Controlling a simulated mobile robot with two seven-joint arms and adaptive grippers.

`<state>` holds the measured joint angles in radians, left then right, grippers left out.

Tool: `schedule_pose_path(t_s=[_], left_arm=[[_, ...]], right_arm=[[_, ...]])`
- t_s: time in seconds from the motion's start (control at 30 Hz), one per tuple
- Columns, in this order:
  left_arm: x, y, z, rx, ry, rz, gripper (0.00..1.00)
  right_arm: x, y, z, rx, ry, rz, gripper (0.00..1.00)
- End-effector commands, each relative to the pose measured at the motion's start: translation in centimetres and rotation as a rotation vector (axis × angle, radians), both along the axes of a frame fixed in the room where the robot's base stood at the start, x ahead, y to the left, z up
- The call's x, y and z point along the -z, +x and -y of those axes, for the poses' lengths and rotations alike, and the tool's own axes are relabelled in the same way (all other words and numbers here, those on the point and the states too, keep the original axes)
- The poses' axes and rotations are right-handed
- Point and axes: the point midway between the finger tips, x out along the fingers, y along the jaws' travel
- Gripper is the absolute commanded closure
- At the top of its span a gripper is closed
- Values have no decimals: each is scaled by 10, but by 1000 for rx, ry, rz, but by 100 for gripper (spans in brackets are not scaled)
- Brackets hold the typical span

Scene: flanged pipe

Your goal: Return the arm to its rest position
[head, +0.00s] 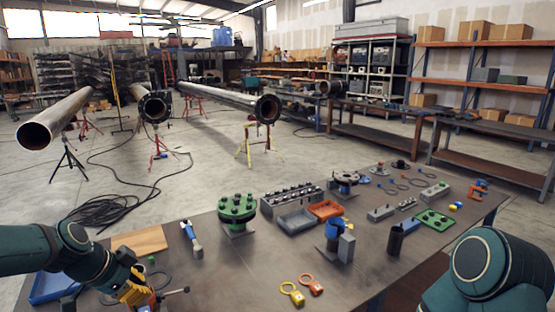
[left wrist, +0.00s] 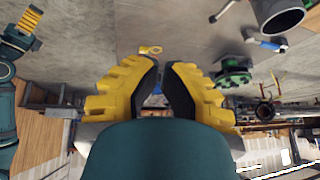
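My left arm comes in at the lower left of the head view, bent down over the near left of the table. Its yellow left gripper (head: 134,289) is beside an orange and grey tool (head: 152,298); I cannot tell whether they touch. In the left wrist view the two yellow fingers of this gripper (left wrist: 164,66) stand apart, with a gap and nothing clearly held between them. My right arm shows at the lower right of the head view, its gripper out of that frame. In the left wrist view, yellow parts that look like my right gripper (left wrist: 29,19) show at the left edge.
The table (head: 225,277) holds a green flange (head: 237,212), a blue-handled tool (head: 191,238), a blue and grey stand (head: 338,240), yellow (head: 292,294) and orange (head: 311,284) ring tags, and an orange tray (head: 326,209). Long pipes (head: 54,119) stand on supports beyond.

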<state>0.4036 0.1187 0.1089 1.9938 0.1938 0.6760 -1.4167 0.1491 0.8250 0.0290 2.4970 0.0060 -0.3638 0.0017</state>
Motion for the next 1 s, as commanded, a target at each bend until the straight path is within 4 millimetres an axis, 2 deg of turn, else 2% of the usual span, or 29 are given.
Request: schedule_pose_path(t_s=[0.03, 0.17, 0.27, 0.3, 0.37, 0.5, 0.6, 0.7, 0.8, 1.0], left_arm=[[33, 2, 11, -37, -21, -40, 100], [100, 2, 37, -166, -69, -130, 100], [159, -6, 63, -281, -105, -209, 100], [183, -11, 74, -330, -119, -241, 100], [220, -21, 92, -408, -140, -292, 100], [299, -57, 134, -588, -187, -404, 100], [344, -88, 160, -712, -217, -474, 100], [375, -116, 179, -813, -243, -528, 100], [392, -136, 191, -887, -262, -564, 100], [400, -146, 196, -931, -276, -581, 100]], right_arm=[[10, 0, 0, -1, -1, -2, 0], [25, -1, -1, -4, -1, -4, 0], [37, -2, -2, -7, -1, -8, 0], [42, -3, -2, -8, -1, -10, 0], [51, -4, -2, -10, -2, -15, 0], [71, -7, -3, -15, -3, -22, 0], [84, -8, -4, -17, -3, -26, 0], [93, -9, -4, -21, -3, -29, 0], [99, -10, -5, -23, -4, -32, 0], [101, -11, -5, -23, -4, -33, 0]])
